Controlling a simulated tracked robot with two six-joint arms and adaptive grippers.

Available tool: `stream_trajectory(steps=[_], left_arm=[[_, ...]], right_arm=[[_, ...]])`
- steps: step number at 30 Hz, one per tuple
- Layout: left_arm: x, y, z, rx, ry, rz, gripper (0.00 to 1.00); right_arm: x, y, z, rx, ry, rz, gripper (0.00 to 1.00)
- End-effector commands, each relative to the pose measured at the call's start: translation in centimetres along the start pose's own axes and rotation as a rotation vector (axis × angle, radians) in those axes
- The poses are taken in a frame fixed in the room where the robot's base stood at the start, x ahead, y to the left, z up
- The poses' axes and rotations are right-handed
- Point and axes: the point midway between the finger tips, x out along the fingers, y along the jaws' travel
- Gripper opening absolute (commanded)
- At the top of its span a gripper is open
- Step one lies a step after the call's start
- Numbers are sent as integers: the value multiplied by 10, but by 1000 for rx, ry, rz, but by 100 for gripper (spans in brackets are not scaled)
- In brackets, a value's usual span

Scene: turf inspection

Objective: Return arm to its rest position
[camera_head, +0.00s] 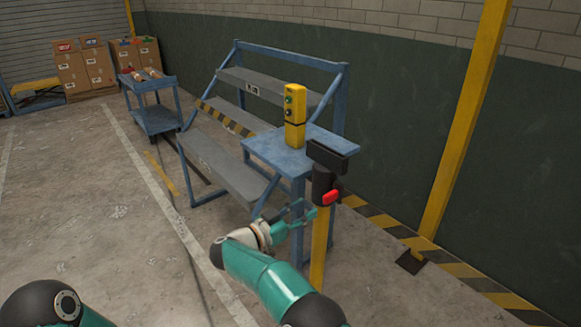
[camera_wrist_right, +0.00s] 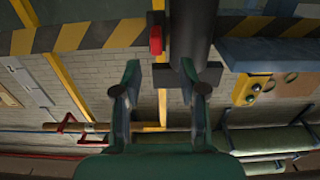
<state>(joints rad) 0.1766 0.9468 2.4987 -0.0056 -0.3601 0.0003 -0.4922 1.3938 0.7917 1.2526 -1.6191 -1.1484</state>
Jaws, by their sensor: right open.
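My right gripper (camera_head: 300,214) is at the end of the teal right arm, in the middle of the head view. It is beside the yellow post (camera_head: 319,250) and just below and left of the red part (camera_head: 331,197) on the post's black head (camera_head: 328,155). In the right wrist view the two fingers of this gripper (camera_wrist_right: 160,85) stand apart with nothing held between them. The red part (camera_wrist_right: 156,40) and the black head show beyond the fingertips there. I cannot tell whether a finger touches the post. My left arm shows only as a piece at the bottom left; its gripper is out of view.
A yellow button box (camera_head: 295,117) stands on a blue table (camera_head: 270,150) behind the post. A blue stepped rack (camera_head: 225,165) and a blue cart (camera_head: 156,119) stand farther left. Cardboard boxes (camera_head: 85,70) are at the back. A yellow column (camera_head: 462,130) rises at right. Floor at left is clear.

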Motion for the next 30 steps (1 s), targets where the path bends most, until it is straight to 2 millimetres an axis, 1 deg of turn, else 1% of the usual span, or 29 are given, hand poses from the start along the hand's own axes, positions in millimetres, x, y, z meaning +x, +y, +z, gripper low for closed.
stream_trajectory(steps=[2, 5, 8, 11, 13, 14, 15, 17, 18, 20, 21, 23, 24, 26, 27, 29, 30], left_arm=[[-1, 0, 0, 0, 0, 0, 40], [-3, 1, 0, 0, 0, 0, 40], [-6, 2, 0, 0, 0, 0, 40], [-11, 4, 0, 0, 0, 0, 40], [-14, 5, 0, 0, 0, 0, 40], [-16, 6, 0, 0, 0, 0, 40], [-18, 6, 0, 0, 0, 0, 40], [-21, 8, 0, 0, 0, 0, 40], [-23, 8, 0, 0, 0, 0, 40], [-26, 9, 0, 0, 0, 0, 40], [-28, 10, 0, 0, 0, 0, 40], [-31, 11, 0, 0, 0, 0, 40], [-32, 12, 0, 0, 0, 0, 40], [-35, 12, 0, 0, 0, 0, 40], [-36, 13, 0, 0, 0, 0, 40], [-38, 14, 0, 0, 0, 0, 40], [-39, 14, 0, 0, 0, 0, 40]], right_arm=[[4, -1, 2, -4, 2, -11, 42], [15, -4, 9, -15, 11, -59, 42], [31, -9, 24, -34, 11, -155, 42], [47, -12, 52, -63, -19, -286, 42], [54, -10, 79, -88, -73, -395, 42], [56, -6, 93, -100, -106, -443, 42], [56, 0, 113, -117, -160, -508, 42], [51, 14, 145, -143, -258, -599, 42], [45, 27, 166, -160, -334, -654, 42], [30, 52, 198, -185, -462, -726, 42], [18, 72, 217, -201, -556, -768, 42], [-5, 105, 242, -222, -698, -819, 42], [-21, 127, 255, -236, -792, -843, 42], [-47, 163, 271, -256, -932, -871, 42], [-64, 187, 278, -267, -1022, -881, 42], [-91, 222, 285, -284, -1151, -891, 42], [-108, 244, 287, -295, -1231, -894, 42]])
